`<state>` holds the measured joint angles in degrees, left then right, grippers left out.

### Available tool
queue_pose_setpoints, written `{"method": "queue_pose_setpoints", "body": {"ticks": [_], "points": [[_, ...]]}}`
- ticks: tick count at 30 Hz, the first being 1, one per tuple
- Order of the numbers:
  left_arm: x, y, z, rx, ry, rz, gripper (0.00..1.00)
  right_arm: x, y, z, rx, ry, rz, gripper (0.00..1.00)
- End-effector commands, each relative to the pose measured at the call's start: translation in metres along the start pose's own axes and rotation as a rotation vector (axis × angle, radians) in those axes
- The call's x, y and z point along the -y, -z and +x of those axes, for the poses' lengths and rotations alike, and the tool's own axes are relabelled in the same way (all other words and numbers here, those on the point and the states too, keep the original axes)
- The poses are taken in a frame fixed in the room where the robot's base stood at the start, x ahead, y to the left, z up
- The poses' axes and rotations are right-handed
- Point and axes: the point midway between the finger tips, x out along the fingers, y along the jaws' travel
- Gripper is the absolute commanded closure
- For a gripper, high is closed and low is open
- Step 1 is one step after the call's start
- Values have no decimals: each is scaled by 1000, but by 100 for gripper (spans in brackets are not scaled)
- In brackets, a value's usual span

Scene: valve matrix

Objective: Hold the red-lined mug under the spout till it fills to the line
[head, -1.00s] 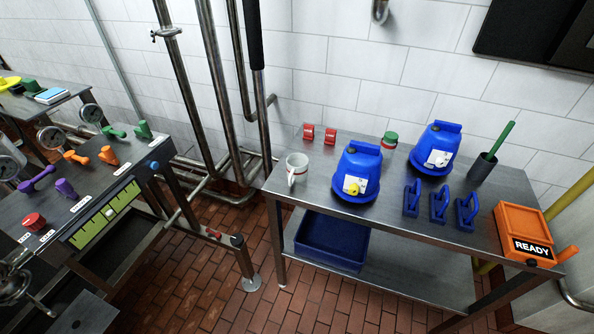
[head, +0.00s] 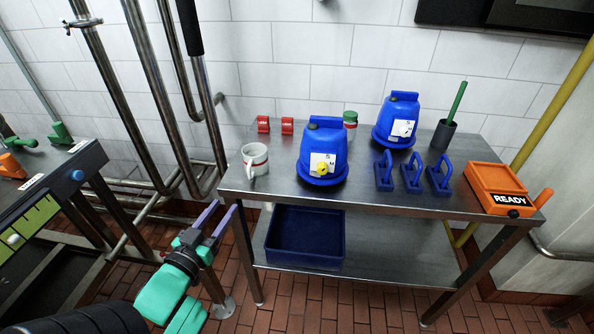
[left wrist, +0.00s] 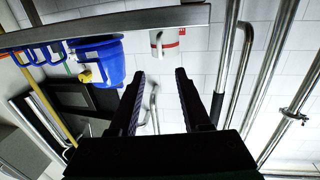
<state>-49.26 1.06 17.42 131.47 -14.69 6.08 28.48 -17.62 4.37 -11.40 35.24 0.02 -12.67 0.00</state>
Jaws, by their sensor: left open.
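The white mug with a red line (head: 255,160) stands upright at the left end of the steel table, its handle toward me. It also shows in the left wrist view (left wrist: 166,40), where the picture is turned over. A blue dispenser (head: 326,140) with a yellow spout (head: 322,169) stands right of the mug; a second blue dispenser (head: 397,120) stands farther back. My left gripper (head: 222,212) is open and empty, in front of and left of the table's left end, apart from the mug. My right gripper is out of view.
Red items (head: 275,125) and a green-lidded jar (head: 350,120) stand at the back. Blue handled tools (head: 411,177) and an orange READY box (head: 497,188) are to the right. A blue bin (head: 304,237) is on the lower shelf. Pipes rise left of the table.

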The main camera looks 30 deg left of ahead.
Motion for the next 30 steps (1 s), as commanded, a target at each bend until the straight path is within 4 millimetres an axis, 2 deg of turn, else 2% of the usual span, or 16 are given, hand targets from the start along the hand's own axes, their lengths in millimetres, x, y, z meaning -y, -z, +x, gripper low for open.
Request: {"method": "queue_pose_setpoints", "body": {"ticks": [2, 5, 10, 17, 21, 24, 30], "points": [[0, 9, 5, -18, -3, 2, 52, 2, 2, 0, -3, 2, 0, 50], [-1, 13, 27, -22, -4, 2, 52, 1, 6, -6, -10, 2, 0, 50], [-1, 13, 72, -20, -3, 3, 52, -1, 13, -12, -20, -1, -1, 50], [0, 11, 106, -16, -2, 3, 52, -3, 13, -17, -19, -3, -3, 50], [1, 10, 133, -16, -2, 3, 52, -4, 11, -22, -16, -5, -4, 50], [0, 8, 144, -15, -2, 2, 52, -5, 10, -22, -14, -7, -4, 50], [0, 7, 145, -13, -3, 2, 52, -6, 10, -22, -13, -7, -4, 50]]}}
